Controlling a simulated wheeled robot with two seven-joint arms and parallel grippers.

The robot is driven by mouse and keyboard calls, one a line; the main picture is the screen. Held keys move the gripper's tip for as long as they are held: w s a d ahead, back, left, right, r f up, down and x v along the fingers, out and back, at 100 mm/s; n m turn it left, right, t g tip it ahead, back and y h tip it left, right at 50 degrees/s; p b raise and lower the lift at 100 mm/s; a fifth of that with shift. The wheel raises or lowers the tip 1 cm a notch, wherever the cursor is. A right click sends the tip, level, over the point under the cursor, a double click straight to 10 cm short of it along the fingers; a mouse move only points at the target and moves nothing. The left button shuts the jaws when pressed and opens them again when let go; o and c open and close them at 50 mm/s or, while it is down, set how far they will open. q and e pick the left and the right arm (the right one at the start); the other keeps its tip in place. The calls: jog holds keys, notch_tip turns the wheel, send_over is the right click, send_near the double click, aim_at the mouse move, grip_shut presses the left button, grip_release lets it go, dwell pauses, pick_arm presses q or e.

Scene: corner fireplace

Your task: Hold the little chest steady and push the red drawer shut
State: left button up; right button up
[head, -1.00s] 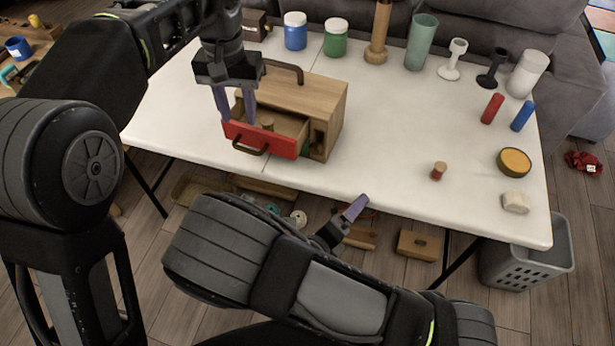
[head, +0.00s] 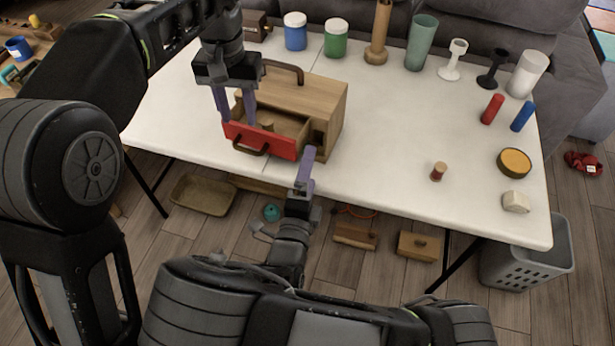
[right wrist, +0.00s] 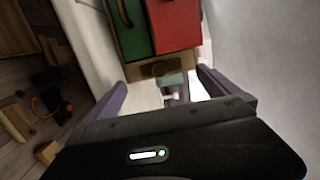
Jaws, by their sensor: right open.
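The little wooden chest (head: 318,95) stands on the white table, with a dark carrying handle on top. Its red drawer (head: 278,146) sticks out toward me, pulled open, with a dark handle on its front. A round wooden thing shows inside. My left gripper (head: 235,108) points down at the chest's left end, fingers apart on either side of its left part; contact is unclear. My right gripper (head: 306,165) is at the table's front edge, just right of and in front of the drawer. In the right wrist view its fingers are apart and empty, with red and green fronts (right wrist: 175,25) ahead.
Jars (head: 296,32), a wooden vase (head: 378,35) and cups line the back of the table. A small cork-like piece (head: 438,172), a yellow-topped round tin (head: 514,162) and a white block (head: 515,202) lie to the right.

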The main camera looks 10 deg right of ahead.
jog(key=x, duration=0.6)
jog(key=shift+w+d, duration=0.15)
jog(key=shift+w, duration=0.05)
jog(key=shift+c, duration=0.3)
